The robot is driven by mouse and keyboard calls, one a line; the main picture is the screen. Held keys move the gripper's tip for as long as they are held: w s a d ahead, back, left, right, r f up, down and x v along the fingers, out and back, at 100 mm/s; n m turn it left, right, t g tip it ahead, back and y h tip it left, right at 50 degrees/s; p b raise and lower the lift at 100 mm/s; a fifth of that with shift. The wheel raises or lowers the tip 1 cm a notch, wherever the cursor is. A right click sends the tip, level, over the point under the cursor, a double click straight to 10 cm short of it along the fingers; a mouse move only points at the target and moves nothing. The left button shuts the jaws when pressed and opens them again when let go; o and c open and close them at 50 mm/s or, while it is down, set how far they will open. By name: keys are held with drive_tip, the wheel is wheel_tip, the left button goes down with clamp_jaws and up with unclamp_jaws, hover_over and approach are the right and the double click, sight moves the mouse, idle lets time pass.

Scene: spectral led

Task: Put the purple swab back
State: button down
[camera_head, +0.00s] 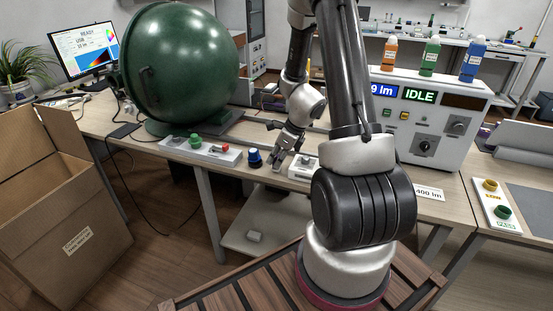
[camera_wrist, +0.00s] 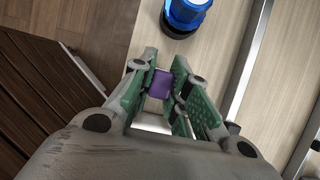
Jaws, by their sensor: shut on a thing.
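The purple swab (camera_wrist: 160,84) shows in the wrist view as a small purple block between the fingers of my gripper (camera_wrist: 158,82). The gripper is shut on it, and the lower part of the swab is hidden. In the head view my gripper (camera_head: 279,163) is low over the front edge of the table, just right of a blue knob-like thing (camera_head: 254,158). The swab cannot be made out in the head view. In the wrist view the blue thing (camera_wrist: 187,14) lies beyond the fingertips, apart from them.
A white holder (camera_head: 303,168) stands right of my gripper. A white strip with green and red knobs (camera_head: 203,151) lies to the left. A green sphere (camera_head: 180,65) stands behind it, and a control box (camera_head: 428,120) reading IDLE is at the right. An open cardboard box (camera_head: 60,215) stands at left.

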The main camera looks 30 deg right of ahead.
drive_tip(key=shift+f, duration=0.1)
drive_tip(key=c, duration=1.4)
unclamp_jaws()
